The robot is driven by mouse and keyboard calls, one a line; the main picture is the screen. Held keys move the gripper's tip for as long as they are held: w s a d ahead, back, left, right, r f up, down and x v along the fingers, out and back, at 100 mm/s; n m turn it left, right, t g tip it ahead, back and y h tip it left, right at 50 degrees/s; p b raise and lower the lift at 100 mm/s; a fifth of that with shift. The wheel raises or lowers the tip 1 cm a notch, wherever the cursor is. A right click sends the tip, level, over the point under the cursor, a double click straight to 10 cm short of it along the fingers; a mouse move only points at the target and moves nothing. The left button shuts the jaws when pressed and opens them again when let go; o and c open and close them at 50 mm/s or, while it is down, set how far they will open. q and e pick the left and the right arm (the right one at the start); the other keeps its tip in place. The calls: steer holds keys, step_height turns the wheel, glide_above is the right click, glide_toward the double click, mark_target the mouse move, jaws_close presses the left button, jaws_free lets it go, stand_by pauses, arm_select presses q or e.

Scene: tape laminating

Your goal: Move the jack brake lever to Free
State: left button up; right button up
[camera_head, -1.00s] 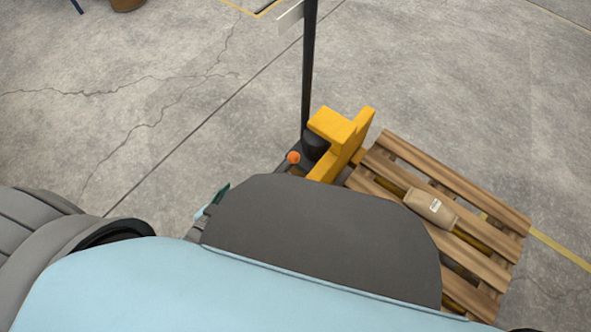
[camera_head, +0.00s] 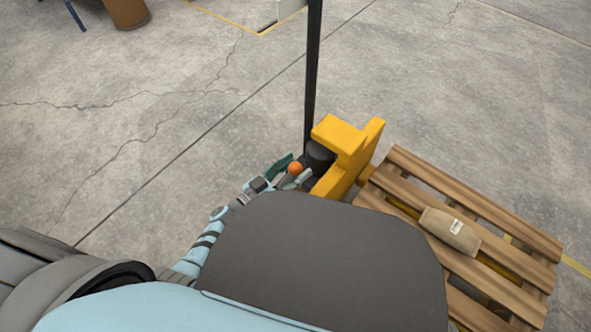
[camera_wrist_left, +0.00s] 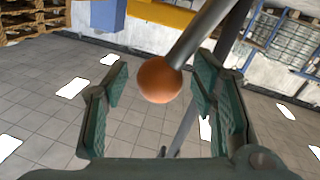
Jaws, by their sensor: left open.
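The jack's brake lever is a dark grey rod with an orange ball knob (camera_head: 295,168) at its end. It sticks out beside the foot of the yellow pallet jack (camera_head: 345,165). My left gripper (camera_head: 292,172) is open, with its fingers around the knob in the head view. In the left wrist view the orange knob (camera_wrist_left: 159,80) sits between the two green finger pads of my left gripper (camera_wrist_left: 155,100), with gaps on both sides. The rod runs up and right from it. My right gripper is not in view.
The jack's black handle post (camera_head: 312,80) rises next to the lever. A wooden pallet (camera_head: 490,215) bearing a cardboard box (camera_head: 450,232) lies to the right. The concrete floor on the left is clear. A brown bin (camera_head: 127,10) stands far left.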

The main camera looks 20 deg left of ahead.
arm_select(q)
steer(key=shift+w+d, duration=0.15)
steer(key=shift+w, duration=0.1)
jaws_close()
